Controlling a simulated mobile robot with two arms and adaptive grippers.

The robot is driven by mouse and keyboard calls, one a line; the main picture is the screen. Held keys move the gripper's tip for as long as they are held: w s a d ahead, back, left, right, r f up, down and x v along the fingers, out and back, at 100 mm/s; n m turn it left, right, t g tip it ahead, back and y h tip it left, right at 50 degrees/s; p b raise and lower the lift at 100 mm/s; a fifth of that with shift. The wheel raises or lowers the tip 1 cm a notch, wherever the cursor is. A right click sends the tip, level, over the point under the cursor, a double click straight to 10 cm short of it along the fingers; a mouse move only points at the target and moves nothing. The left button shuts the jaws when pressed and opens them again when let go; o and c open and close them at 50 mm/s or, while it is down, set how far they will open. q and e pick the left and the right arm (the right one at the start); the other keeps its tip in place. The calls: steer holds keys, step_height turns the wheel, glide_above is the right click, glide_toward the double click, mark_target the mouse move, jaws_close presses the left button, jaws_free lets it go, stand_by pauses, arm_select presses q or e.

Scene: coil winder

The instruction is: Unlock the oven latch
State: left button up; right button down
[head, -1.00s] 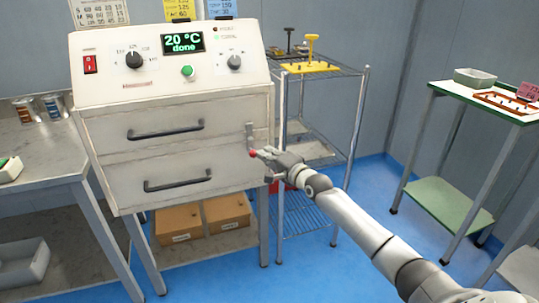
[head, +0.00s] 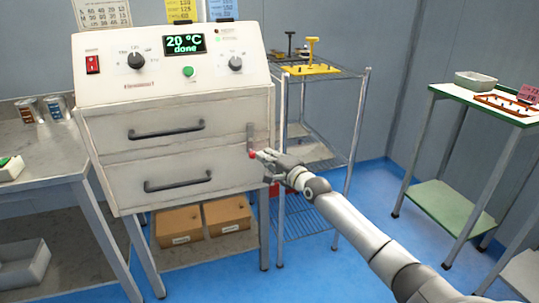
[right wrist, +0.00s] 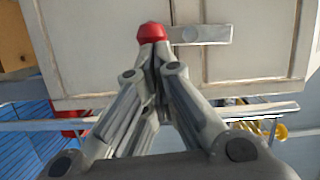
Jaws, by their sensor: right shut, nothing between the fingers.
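The oven (head: 170,110) is a white cabinet with two drawers with dark handles, and its display reads "20 °C done". The latch (head: 250,138) is a grey metal bar at the right edge of the front, upright in the head view, with a red knob (head: 252,153) at its lower end. In the right wrist view the latch bar (right wrist: 205,34) runs sideways from the red knob (right wrist: 152,32). My right gripper (head: 258,155) is shut and empty, its fingertips (right wrist: 155,50) right at the knob. I cannot tell whether they touch it. My left gripper is not in view.
A wire rack (head: 322,135) with a yellow fixture (head: 310,69) stands right of the oven. A green-topped table (head: 480,105) with a grey tray is further right. A steel bench (head: 50,155) is at left. Cardboard boxes (head: 228,215) sit below the oven.

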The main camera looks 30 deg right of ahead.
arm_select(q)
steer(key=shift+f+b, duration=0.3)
arm_select(e)
steer(key=shift+a+f, duration=0.1)
stand_by(0.8)
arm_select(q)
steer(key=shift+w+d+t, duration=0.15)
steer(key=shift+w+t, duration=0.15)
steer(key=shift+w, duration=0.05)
arm_select(e)
steer(key=shift+m, duration=0.3)
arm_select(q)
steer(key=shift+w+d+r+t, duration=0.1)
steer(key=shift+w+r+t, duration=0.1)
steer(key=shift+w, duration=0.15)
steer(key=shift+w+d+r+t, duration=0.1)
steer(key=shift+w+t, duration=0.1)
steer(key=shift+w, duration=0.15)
arm_select(e)
steer(key=shift+a, duration=0.1)
